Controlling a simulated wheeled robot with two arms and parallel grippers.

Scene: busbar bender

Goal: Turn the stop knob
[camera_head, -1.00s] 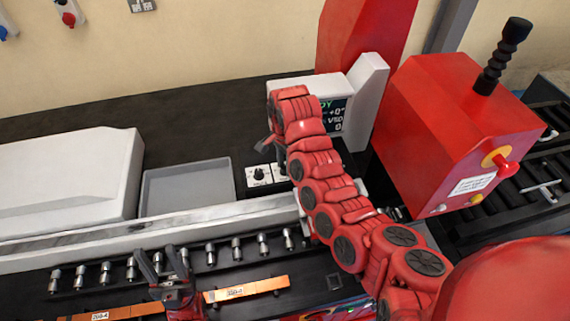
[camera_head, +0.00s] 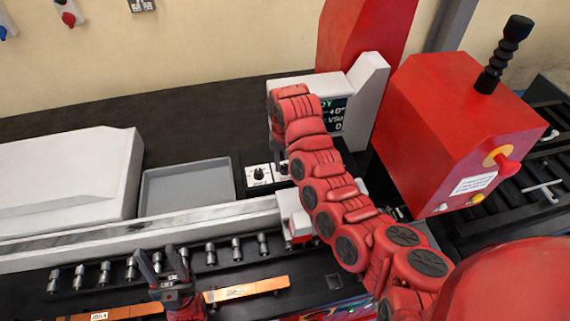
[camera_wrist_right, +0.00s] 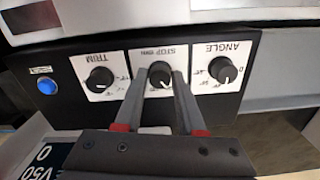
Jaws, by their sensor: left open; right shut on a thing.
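The stop knob (camera_wrist_right: 160,77) is a black dial with a white pointer on a white plate marked STOP, in the middle of the panel in the right wrist view. My right gripper (camera_wrist_right: 160,80) is shut on it, one finger on each side. In the head view my right arm hides the stop knob and most of that gripper. My left gripper (camera_head: 160,257) is open and empty above the front of the bench, near the orange bars.
The TRIM knob (camera_wrist_right: 100,78) and ANGLE knob (camera_wrist_right: 222,70) flank the stop knob closely. A blue button (camera_wrist_right: 46,87) is at the panel's end. A display (camera_head: 333,115) stands behind my right arm. A white block (camera_head: 292,203) sits at the rail. A grey tray (camera_head: 187,188) is empty.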

